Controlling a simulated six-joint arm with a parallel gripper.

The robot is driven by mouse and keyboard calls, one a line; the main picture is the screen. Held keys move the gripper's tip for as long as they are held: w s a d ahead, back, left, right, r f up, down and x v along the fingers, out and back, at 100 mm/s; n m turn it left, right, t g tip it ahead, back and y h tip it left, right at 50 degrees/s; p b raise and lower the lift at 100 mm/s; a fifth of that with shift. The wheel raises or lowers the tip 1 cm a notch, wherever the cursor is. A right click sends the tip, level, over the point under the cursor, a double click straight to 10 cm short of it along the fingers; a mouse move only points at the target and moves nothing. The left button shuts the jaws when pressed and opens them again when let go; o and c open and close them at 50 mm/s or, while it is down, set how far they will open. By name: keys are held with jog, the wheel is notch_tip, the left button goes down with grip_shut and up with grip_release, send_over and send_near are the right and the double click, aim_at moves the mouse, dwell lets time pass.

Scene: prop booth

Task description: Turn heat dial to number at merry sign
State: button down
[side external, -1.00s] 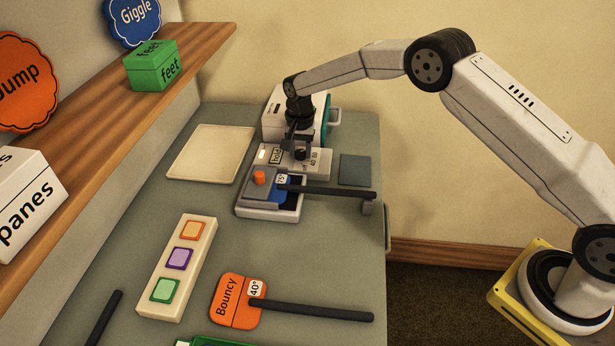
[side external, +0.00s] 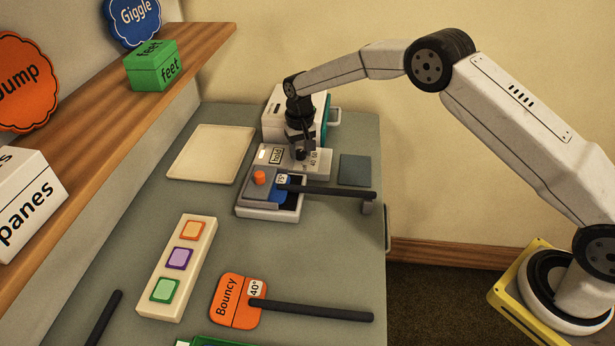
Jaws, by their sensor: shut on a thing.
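The heat dial (side external: 300,154) is a small dark knob on the low white front panel (side external: 322,168) of a white machine. Numbers that look like 40 and 60 stand beside it; its pointer is too small to read. My gripper (side external: 301,148) points down and is shut on the dial, hiding most of it. A blue sign (side external: 279,194) with a black handle lies in a white-rimmed tray in front of the panel. Its small white tag (side external: 282,179) seems to read 75°; its word is hidden under a grey cover. No sign reading merry is legible.
An orange Bouncy sign (side external: 238,301), tagged 40°, lies at the front with its black handle. A strip with three coloured buttons (side external: 179,267) and a cream board (side external: 211,153) lie to the left. An orange knob (side external: 259,177) stands on the grey cover.

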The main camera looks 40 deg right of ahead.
aim_at(301, 152)
jog(key=shift+n, duration=0.9)
jog(key=shift+c, duration=1.4)
grip_release()
jog(key=shift+r, duration=3.9)
jog(key=shift+s+r, duration=0.1)
